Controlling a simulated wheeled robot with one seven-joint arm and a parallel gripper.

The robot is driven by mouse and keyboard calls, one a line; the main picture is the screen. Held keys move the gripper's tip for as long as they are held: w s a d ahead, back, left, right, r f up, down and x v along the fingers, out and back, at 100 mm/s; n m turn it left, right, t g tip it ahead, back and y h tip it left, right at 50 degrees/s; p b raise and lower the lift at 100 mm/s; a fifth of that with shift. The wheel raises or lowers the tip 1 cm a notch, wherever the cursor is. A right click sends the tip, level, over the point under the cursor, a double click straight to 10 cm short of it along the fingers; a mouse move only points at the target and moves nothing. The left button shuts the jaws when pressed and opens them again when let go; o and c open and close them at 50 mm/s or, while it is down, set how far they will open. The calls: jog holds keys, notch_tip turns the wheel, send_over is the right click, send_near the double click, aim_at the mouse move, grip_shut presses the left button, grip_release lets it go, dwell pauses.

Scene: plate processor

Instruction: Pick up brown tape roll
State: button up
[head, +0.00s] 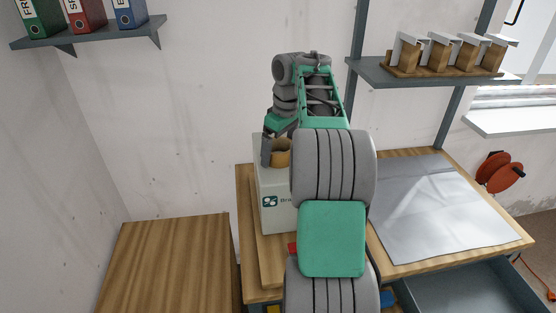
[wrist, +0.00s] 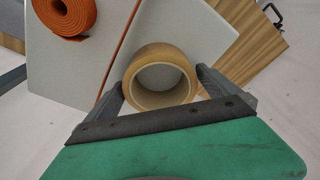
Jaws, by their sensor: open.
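The brown tape roll (wrist: 185,58) sits on top of a pale grey box (wrist: 72,68). In the wrist view its round opening faces the camera. My gripper (wrist: 160,88) is open, with one finger on each side of the roll. I cannot tell whether either finger touches it. In the head view the tape roll (head: 281,155) shows beside my gripper (head: 269,150) on the box (head: 273,200); my arm hides part of the box and of the roll.
An orange coiled strip (wrist: 62,14) lies on the box near the tape. A grey sheet (head: 440,205) covers the bench at right. A wooden surface (head: 175,260) at left is bare. A shelf (head: 425,75) with several wooden holders hangs at upper right.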

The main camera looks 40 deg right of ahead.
jog(key=shift+c, duration=0.2)
jog(key=c, duration=1.3)
